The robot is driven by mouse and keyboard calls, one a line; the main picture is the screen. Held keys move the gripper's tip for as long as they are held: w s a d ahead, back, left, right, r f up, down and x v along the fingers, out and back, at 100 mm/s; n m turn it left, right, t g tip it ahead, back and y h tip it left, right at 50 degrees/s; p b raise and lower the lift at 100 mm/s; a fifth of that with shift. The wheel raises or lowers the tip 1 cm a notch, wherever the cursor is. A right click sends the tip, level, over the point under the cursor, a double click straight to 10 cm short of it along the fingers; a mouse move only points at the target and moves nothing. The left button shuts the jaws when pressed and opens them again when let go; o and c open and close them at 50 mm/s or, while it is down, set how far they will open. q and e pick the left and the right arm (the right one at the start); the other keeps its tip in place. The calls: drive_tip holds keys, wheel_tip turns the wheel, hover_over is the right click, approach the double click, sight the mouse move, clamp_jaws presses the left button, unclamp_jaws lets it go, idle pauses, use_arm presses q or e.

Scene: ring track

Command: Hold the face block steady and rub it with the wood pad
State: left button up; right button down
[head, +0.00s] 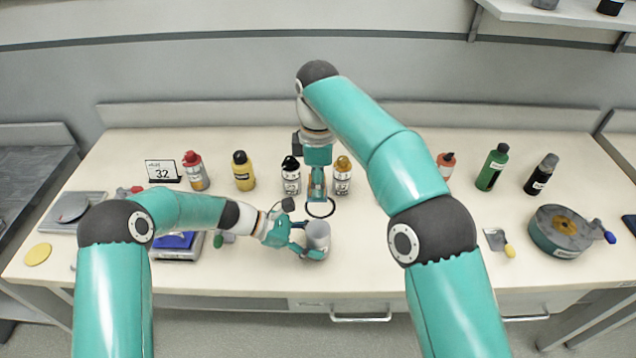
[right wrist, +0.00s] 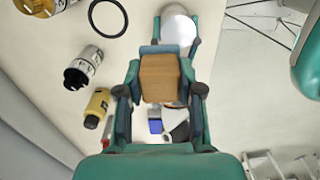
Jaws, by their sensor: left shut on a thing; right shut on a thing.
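My left gripper (head: 304,242) is shut on a grey, cup-like cylinder (head: 317,236), which I take to be the face block, near the front middle of the bench. Its round, shiny pale end (right wrist: 177,31) shows at the top of the right wrist view. My right gripper (head: 317,187) points down behind the block in the head view. It is shut on the brown wood pad (right wrist: 160,80), which sits between its fingers in the right wrist view. The pad looks apart from the block. In the head view the pad is not clearly visible.
A black ring (head: 320,208) lies under my right gripper. Several bottles stand along the back, including a black-capped one (head: 291,175) and a gold-capped one (head: 342,175) close to that gripper.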

use_arm(q)
drive_tip(key=o, duration=0.9)
drive_tip(key=shift+o, duration=0.2)
drive_tip(key=v, duration=1.1)
drive_tip(key=shift+a+r, duration=0.1)
drive_tip(key=shift+a, duration=0.4)
